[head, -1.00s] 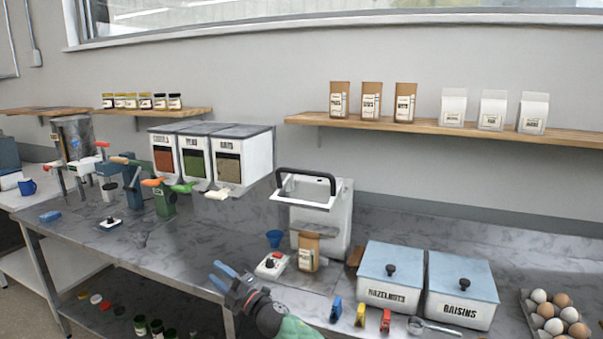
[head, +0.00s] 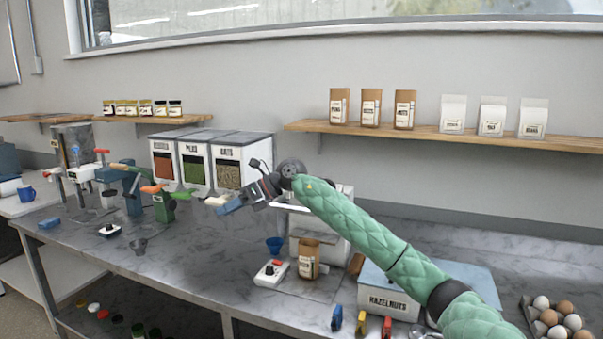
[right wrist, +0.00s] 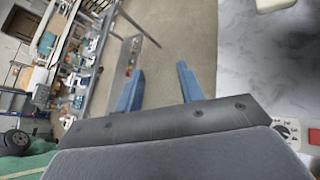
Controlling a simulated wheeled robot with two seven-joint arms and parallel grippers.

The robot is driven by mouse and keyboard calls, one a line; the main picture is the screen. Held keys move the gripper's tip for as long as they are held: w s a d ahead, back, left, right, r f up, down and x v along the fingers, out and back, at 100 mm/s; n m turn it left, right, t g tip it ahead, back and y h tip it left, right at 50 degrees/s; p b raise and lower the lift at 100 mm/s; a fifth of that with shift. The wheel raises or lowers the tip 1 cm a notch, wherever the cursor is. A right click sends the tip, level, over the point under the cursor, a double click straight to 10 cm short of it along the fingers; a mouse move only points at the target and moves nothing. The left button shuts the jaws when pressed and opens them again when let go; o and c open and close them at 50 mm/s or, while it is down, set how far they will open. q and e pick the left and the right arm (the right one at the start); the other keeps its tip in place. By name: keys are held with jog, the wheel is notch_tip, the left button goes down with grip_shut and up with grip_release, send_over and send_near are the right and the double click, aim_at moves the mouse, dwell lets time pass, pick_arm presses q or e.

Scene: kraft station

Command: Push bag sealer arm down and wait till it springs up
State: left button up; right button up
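The white bag sealer (head: 340,250) stands on the counter in the middle of the head view. My right arm crosses in front of its top, so its black-handled arm is hidden and I cannot tell its position. A brown labelled bag (head: 308,258) stands upright at the sealer's front. My right gripper (head: 243,186) is up in the air to the left of the sealer's top, apart from the bag. Its two blue fingers are spread with nothing between them in the right wrist view (right wrist: 160,88). My left gripper is not in view.
A white control box (head: 271,273) with a red button and a blue funnel (head: 274,245) sit left of the bag. The hazelnuts box (head: 388,301) is to the right, below my arm. The counter's left-middle is mostly clear.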

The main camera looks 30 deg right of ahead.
jog(key=d+r+h, duration=0.3)
jog(key=d+r, duration=0.2)
jog(key=d, duration=0.2)
jog(key=s+d+r+h, duration=0.1)
jog(key=d+r+h, duration=0.2)
jog(key=d, duration=0.5)
jog(key=s+d+r+h, duration=0.1)
jog(key=d+r+h, duration=0.2)
jog(key=d+r, duration=0.3)
jog(key=shift+s+d+r+m, duration=0.1)
jog(key=shift+d+r+m, duration=0.05)
jog(key=shift+d, duration=0.5)
jog(key=shift+s+d+r+m, duration=0.1)
jog(key=shift+d+r+m, duration=0.05)
jog(key=shift+d, duration=0.45)
jog(key=shift+w+f+h, duration=0.1)
jog(key=shift+f+h, duration=0.2)
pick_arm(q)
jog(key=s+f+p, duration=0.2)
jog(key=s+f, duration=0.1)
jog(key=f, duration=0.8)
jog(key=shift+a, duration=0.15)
pick_arm(e)
jog(key=x, duration=0.7)
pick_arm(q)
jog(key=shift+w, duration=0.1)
pick_arm(e)
grip_shut()
